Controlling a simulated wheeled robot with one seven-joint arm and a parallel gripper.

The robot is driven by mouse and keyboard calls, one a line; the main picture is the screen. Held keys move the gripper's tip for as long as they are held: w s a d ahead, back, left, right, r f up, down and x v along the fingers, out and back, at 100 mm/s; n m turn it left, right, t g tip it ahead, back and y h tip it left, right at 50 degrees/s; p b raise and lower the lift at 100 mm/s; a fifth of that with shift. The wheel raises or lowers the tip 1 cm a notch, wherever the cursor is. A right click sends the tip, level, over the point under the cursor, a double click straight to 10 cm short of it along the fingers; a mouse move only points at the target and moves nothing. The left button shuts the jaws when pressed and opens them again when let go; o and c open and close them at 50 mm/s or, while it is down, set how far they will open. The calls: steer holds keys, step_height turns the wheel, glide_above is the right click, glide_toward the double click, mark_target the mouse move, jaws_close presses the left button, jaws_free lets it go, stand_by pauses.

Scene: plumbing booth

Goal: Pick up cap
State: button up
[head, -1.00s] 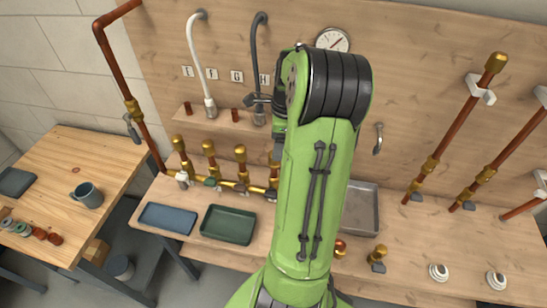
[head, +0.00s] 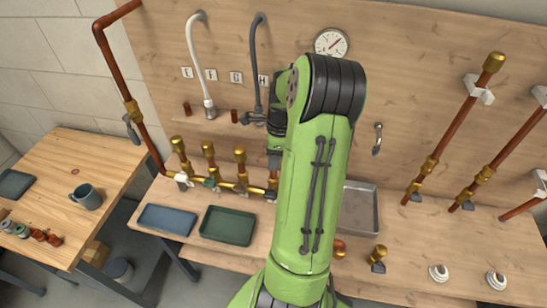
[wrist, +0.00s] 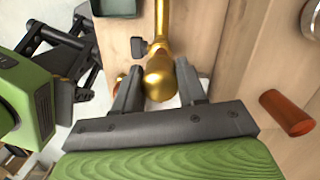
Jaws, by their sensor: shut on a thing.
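In the wrist view, a rounded brass cap (wrist: 159,78) sits between the two dark fingers of my gripper (wrist: 160,88). The fingers are shut on it, one on each side. A brass pipe (wrist: 162,25) lies in line behind the cap; whether the two are joined cannot be told. Other brass-topped outlets (head: 208,148) stand in a row on the manifold left of my arm.
A copper stub (wrist: 287,112) lies close at the right in the wrist view. A dark hose tap (head: 256,70) hangs left of my arm. A blue tray (head: 167,219) and a green tray (head: 228,224) lie on the bench.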

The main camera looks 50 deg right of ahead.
step_height(320, 180, up, 11)
steer(key=shift+f+p, duration=0.15)
steer(key=shift+p, duration=0.7)
step_height(320, 180, up, 4)
steer(key=p, duration=0.3)
steer(key=shift+p, duration=0.4)
steer(key=shift+f, duration=0.1)
